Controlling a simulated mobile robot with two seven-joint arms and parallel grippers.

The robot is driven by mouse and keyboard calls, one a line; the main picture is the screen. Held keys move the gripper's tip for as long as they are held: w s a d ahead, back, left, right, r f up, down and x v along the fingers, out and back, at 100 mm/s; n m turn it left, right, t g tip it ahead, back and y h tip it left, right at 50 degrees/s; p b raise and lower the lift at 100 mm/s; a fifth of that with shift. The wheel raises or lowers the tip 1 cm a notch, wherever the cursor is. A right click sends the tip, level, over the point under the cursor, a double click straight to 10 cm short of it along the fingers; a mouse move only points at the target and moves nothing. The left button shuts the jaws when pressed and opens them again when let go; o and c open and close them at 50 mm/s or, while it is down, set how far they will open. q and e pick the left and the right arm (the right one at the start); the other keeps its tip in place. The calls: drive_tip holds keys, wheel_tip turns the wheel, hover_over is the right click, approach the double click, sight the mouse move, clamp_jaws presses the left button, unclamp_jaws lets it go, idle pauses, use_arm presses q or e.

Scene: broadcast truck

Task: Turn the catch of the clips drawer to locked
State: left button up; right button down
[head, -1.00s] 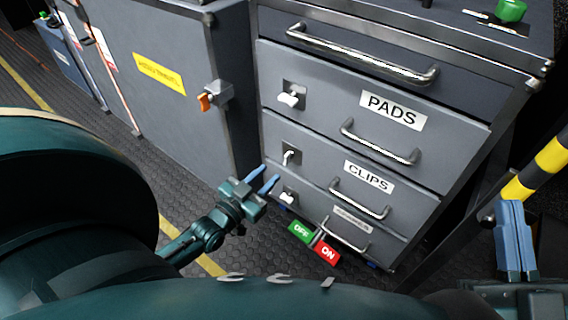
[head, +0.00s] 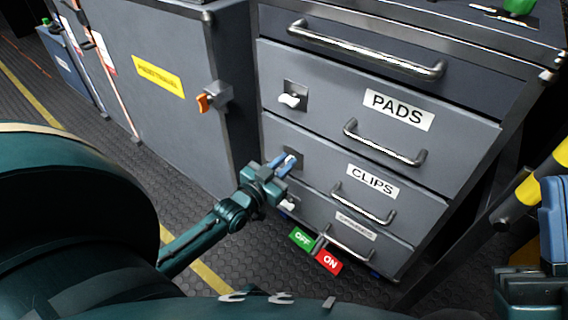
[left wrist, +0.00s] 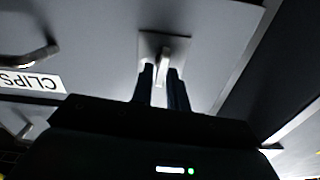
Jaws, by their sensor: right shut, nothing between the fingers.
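The clips drawer (head: 335,185), labelled CLIPS, is shut in the grey cabinet. Its catch is a pale lever (left wrist: 161,68) on a square plate (left wrist: 178,46) in the left wrist view. My left gripper (head: 286,160) is at this catch in the head view and hides most of it. In the left wrist view its two dark fingers stand apart, one on each side of the lever. I cannot tell whether they touch it. My right gripper (head: 553,215) is at the right edge of the head view, shut and empty, away from the drawers.
The pads drawer (head: 350,110) with its own white catch (head: 289,100) is above. Another drawer (head: 345,228) is below, near a green OFF sign (head: 301,238) and a red ON sign (head: 328,262). A yellow-black pole (head: 530,188) stands at right.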

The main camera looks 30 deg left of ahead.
use_arm(q)
clamp_jaws()
